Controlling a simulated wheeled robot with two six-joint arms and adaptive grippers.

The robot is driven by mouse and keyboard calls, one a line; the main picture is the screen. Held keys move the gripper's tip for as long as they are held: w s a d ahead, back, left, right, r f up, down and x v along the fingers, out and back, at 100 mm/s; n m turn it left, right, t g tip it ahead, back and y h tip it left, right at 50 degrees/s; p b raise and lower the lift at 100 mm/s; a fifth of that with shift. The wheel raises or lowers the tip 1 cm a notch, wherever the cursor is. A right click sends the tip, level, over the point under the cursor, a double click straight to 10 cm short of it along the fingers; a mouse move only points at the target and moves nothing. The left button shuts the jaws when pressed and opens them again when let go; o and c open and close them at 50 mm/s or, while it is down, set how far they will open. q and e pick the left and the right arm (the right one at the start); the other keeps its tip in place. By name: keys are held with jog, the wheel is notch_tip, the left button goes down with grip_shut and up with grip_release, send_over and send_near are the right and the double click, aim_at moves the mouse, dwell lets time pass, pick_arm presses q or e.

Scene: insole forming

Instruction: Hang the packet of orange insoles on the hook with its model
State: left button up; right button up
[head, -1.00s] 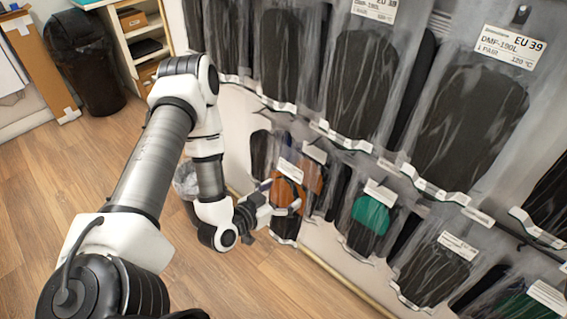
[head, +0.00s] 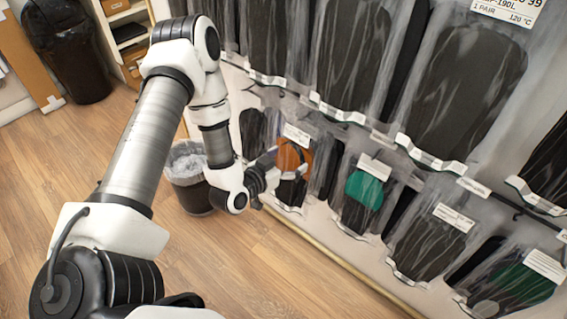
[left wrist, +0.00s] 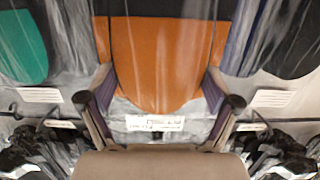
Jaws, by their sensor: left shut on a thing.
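The packet of orange insoles (head: 292,158) is clear, with a white label (head: 297,134) across its top. My left gripper (head: 290,168) is shut on it, one finger on each side, and holds it against the lower row of the hanging display. In the left wrist view the orange insole (left wrist: 160,50) fills the middle, between the two fingers of the left gripper (left wrist: 158,98). The hook and any orange model behind the packet are hidden, so I cannot tell whether the packet is on a hook. My right gripper is out of view.
A packet with a teal insole (head: 365,190) hangs just right of the held one, with black-insole packets (head: 430,245) beyond. Larger dark packets (head: 352,65) hang above. A lined waste bin (head: 190,180) stands on the floor left of the gripper.

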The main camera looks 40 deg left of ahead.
pick_arm(q)
jog(key=shift+w+f, duration=0.1)
jog(key=shift+w, duration=0.45)
jog(key=shift+b+x, duration=0.55)
jog(key=shift+x, duration=0.3)
jog(key=shift+f, duration=0.3)
jog(key=o, duration=1.3)
jog(key=shift+s, duration=0.1)
jog(key=v, duration=1.2)
